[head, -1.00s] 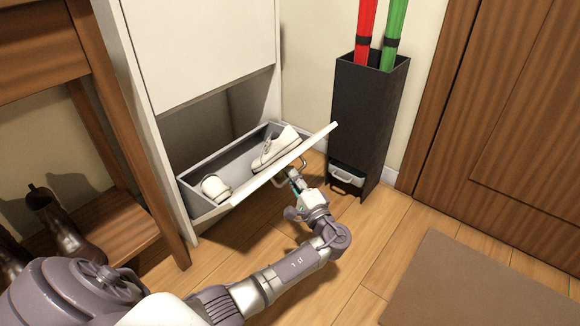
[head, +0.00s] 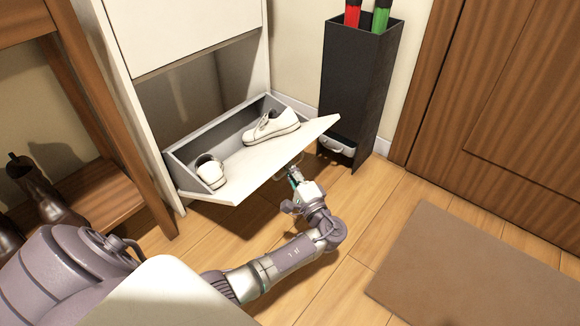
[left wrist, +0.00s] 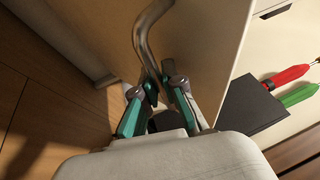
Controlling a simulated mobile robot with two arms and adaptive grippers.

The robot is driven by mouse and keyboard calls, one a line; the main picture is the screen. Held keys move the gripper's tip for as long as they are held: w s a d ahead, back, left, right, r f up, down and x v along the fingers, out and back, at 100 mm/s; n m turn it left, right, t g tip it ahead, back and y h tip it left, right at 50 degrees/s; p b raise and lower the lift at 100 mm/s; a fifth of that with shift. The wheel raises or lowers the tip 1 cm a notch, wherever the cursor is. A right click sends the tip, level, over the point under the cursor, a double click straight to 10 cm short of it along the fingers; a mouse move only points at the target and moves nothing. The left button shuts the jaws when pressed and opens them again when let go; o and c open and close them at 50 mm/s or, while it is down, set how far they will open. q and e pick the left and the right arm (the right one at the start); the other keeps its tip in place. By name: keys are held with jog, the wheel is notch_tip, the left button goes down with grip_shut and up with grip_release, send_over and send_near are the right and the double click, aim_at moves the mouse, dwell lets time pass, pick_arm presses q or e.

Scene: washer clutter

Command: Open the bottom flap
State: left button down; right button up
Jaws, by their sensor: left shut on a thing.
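The bottom flap (head: 268,163) of the white shoe cabinet (head: 180,32) is tilted far outward and down in the head view. Two white shoes show inside its grey bin, one at the left (head: 210,171) and one at the right (head: 271,126). My left gripper (head: 295,172) is at the outer face of the flap, near its right part. In the left wrist view the curved metal handle (left wrist: 150,42) runs between the fingers of my left gripper (left wrist: 160,92), which is shut on it. In the head view the handle is mostly hidden under the flap. My right gripper is not in view.
A black umbrella stand (head: 357,88) with red and green umbrellas stands right of the cabinet. A wooden bench with brown boots (head: 42,190) is at the left. A brown mat (head: 480,262) lies before the wooden door (head: 520,110). Wood floor between is clear.

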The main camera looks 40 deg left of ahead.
pick_arm(q)
jog(key=c, duration=1.2)
grip_release()
jog(key=shift+c, duration=0.2)
jog(key=shift+r, duration=0.1)
